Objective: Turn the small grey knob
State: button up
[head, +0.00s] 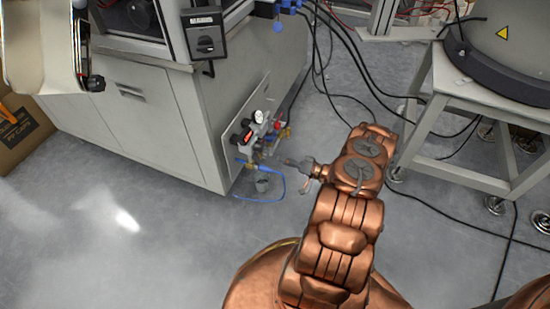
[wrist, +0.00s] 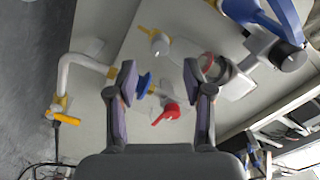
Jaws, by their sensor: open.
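My gripper (wrist: 159,75) is open and faces a valve panel on the side of a pale cabinet. Its two fingers stand apart, with nothing held. A small pale grey round part with a yellow stem (wrist: 158,44) sits beyond the fingertips in the wrist view; it looks like the grey knob, but I cannot be sure. A blue knob (wrist: 145,83) and a red handle (wrist: 167,113) show between the fingers. In the head view my gripper (head: 297,164) is just right of the valve unit (head: 257,134), where the grey knob is too small to tell.
A pipe with a yellow lever (wrist: 63,118) is left of the fingers in the wrist view; a round gauge (wrist: 211,66) is by the right finger. In the head view a blue hose (head: 270,200) loops near the floor, and a metal stand (head: 470,130) with cables is at right.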

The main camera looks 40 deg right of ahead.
jog(key=v, duration=0.7)
jog(key=shift+s+d, duration=0.15)
jog(key=shift+s, duration=0.05)
jog(key=w+d+r+n+g+h+p, duration=0.1)
jog(key=w+d+r+h+p, duration=0.25)
jog(key=w+r, duration=0.6)
jog(key=w+d+r+n+g+h+p, duration=0.1)
jog(key=w+d+r+h+p, duration=0.3)
jog(key=w+r, duration=0.55)
jog(key=w+a+r+g+h+p, duration=0.15)
jog(key=r+p, duration=0.35)
jog(key=r, duration=0.7)
jog(key=a+r+g+h+p, duration=0.2)
jog(key=r+h+p, duration=0.15)
jog(key=r, duration=0.85)
jog(key=s+a+r+g+p, duration=0.6)
jog(key=s+a+r+p, duration=0.3)
jog(key=s+a+r, duration=0.75)
jog(key=s+a+r+n+g+y+p, duration=0.1)
jog(key=s+a+r, duration=0.4)
jog(key=s, duration=0.5)
jog(key=s+a+r+n+g+y+p, duration=0.1)
jog(key=s+a+r+p, duration=0.4)
jog(key=s, duration=0.5)
jog(key=s+a+r+n+g+y+p, duration=0.1)
jog(key=s+a+r+g+p, duration=0.2)
jog(key=s+a, duration=0.6)
jog(key=shift+s+r+g+p, duration=0.4)
jog(key=shift+r+p, duration=0.15)
jog(key=shift+r, duration=0.45)
